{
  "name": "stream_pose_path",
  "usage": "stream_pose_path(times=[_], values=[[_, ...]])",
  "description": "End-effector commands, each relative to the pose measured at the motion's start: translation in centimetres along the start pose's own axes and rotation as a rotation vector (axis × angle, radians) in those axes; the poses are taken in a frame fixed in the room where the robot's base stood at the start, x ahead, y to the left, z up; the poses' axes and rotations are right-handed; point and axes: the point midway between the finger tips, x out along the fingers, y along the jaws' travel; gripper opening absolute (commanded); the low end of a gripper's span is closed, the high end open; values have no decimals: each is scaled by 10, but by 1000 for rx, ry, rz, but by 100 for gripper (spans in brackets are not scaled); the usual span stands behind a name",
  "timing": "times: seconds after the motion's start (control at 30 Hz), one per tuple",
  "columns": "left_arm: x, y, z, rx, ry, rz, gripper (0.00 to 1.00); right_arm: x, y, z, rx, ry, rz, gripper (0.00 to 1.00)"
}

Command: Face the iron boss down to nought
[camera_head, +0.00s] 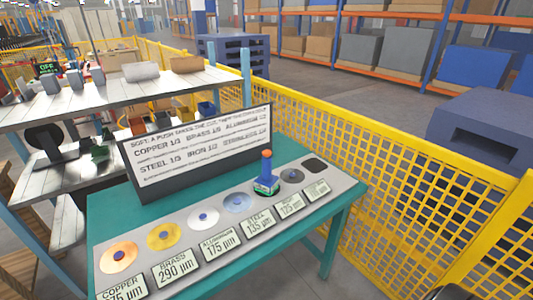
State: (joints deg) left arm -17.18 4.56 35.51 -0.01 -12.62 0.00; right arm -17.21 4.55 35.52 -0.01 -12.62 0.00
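A grey panel (222,231) on a green table carries a row of round bosses: copper (118,257), brass (164,236), aluminium (203,217) and steel (238,202) from the left. A blue tool with an orange top (267,170) stands upright at the fifth place and hides the boss there. By order, this matches the iron boss. Its readout (290,205) seems to say 175 µm, but the name is too small to read surely. A grey boss (292,175) shows to the right, then a bare dark square pad (315,165).
A dark-framed sign (197,150) stands behind the panel and lists the metals. A yellow mesh fence (400,170) runs along the right. A shelf rack (110,95) with grey blocks stands at the left. Space above the bosses is clear except for the tool.

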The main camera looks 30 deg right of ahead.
Motion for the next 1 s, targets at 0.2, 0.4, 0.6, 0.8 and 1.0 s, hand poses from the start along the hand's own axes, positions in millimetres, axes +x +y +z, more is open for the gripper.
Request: stream_pose_path(times=[0.2, 0.4, 0.6, 0.8, 1.0], values=[[0, 0, 0, 0, 0, 0, 40, 0, 0, 0, 0, 0, 0, 60], [0, 0, 0, 0, 0, 0, 40, 0, 0, 0, 0, 0, 0, 35], [0, 0, 0, 0, 0, 0, 40, 0, 0, 0, 0, 0, 0, 8], [0, 0, 0, 0, 0, 0, 40, 0, 0, 0, 0, 1, 0, 0], [0, 0, 0, 0, 1, 0, 40, 0, 0, 0, 0, 1, 0, 0]])
